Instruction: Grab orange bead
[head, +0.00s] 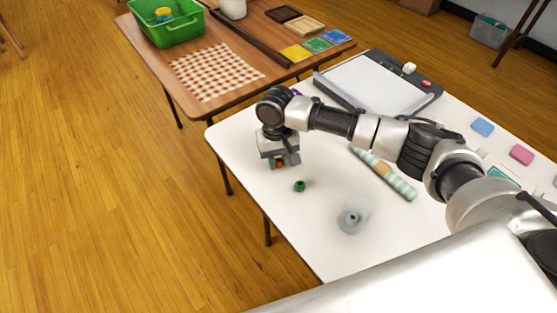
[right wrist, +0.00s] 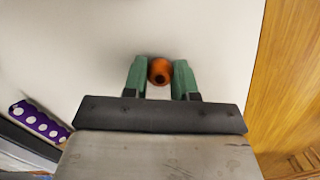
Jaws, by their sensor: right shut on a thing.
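The orange bead (right wrist: 159,71) sits between the two green fingers of my right gripper (right wrist: 160,80) in the right wrist view, with its hole facing the camera. The right gripper (head: 282,161) is shut on the bead. In the head view it points down low over the white table, and only a little of the orange bead (head: 280,164) shows between the fingers. I cannot tell whether the bead touches the table. My left gripper is not in view.
A green bead (head: 300,186) and a translucent grey round object (head: 350,221) are on the white table (head: 310,240). A striped roll (head: 388,176) and a paper trimmer (head: 380,84) lie beyond. A wooden table (head: 180,89) bears a green basket (head: 172,35). The white table's front left is clear.

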